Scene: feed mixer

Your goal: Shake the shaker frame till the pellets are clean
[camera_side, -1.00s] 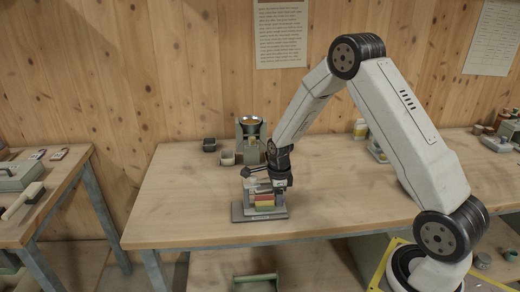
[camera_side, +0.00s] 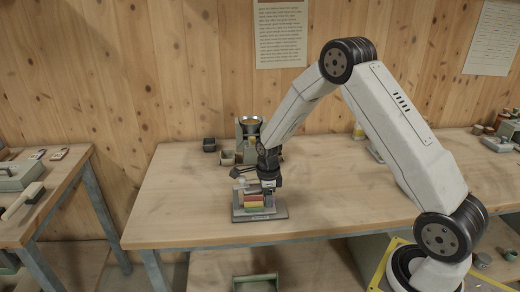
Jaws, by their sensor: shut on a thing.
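The shaker frame (camera_side: 253,201), a small stack with red, yellow and green parts, sits on a flat grey base (camera_side: 274,212) near the front of the bench. My gripper (camera_side: 262,186) is shut on the frame's upper part from above. The jaws and the gripped part are small and partly hidden by the gripper's body. The pellets are too small to make out, so I cannot tell how clean they are.
Behind the frame stands a green-grey device with a round bowl (camera_side: 250,121) on top. The bench (camera_side: 180,205) is clear to the left and right of the base.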

